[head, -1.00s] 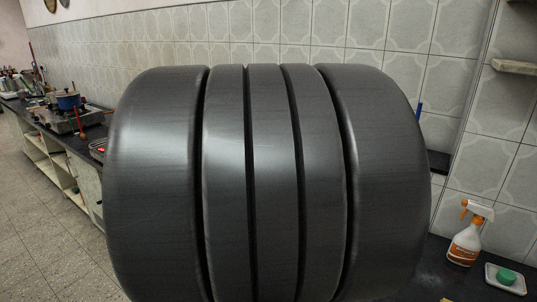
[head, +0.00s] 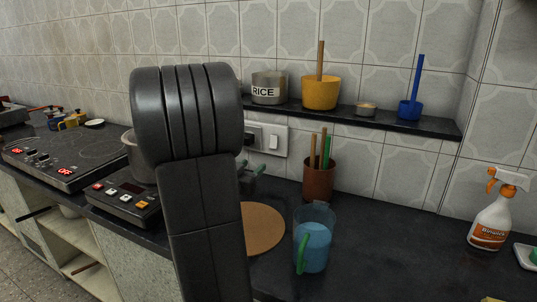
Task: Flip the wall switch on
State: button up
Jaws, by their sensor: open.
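A white wall switch (head: 273,141) is on a plate low on the tiled wall, below the shelf, in the head view. A dark socket sits beside it on the left, partly covered by my arm. My dark arm stands upright left of the switch, close to the camera. What looks like my gripper (head: 251,177) shows only in part past the arm's right edge, open, below the switch and apart from it in the picture. The rest of it is hidden behind the arm.
A dark shelf (head: 385,118) above holds a RICE pot (head: 269,88), yellow pot (head: 320,92) and blue cup (head: 409,110). A hob (head: 75,155) is left.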

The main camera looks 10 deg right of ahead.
aim_at(273, 148)
jog(key=b+x, duration=0.1)
jog(key=x, duration=1.2)
jog(key=shift+d, duration=0.1)
jog(key=c, duration=1)
